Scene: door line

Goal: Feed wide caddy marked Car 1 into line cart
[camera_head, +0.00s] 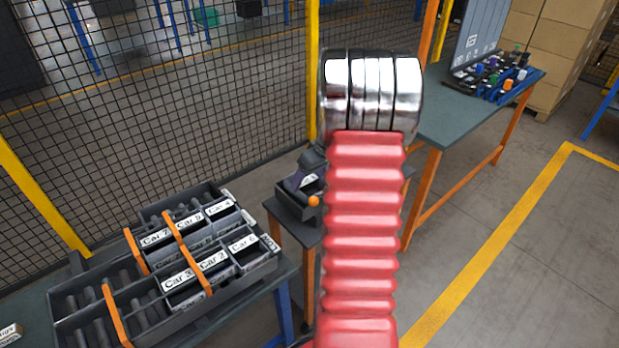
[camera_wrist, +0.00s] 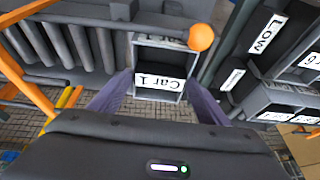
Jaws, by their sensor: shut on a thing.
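The caddy marked Car 1 (camera_wrist: 158,82) is a dark grey open box with a white label. My gripper (camera_wrist: 158,88) is shut on it, one purple finger against each side. In the head view my gripper (camera_head: 300,180) is small and partly behind my red arm, over a small grey table (camera_head: 308,234). An orange ball (camera_wrist: 201,37) sits by the caddy's far right corner. Dark rollers (camera_wrist: 78,45) with an orange rail run left of the caddy; I cannot tell surely whether they belong to the line cart. What lies under the caddy is hidden.
A dark rack (camera_head: 95,290) at left holds several labelled caddies, such as Car 2 and Car 6, between orange bars. A mesh fence (camera_head: 170,110) stands behind. A grey bench (camera_head: 450,115) with coloured parts is at right. The right floor is open.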

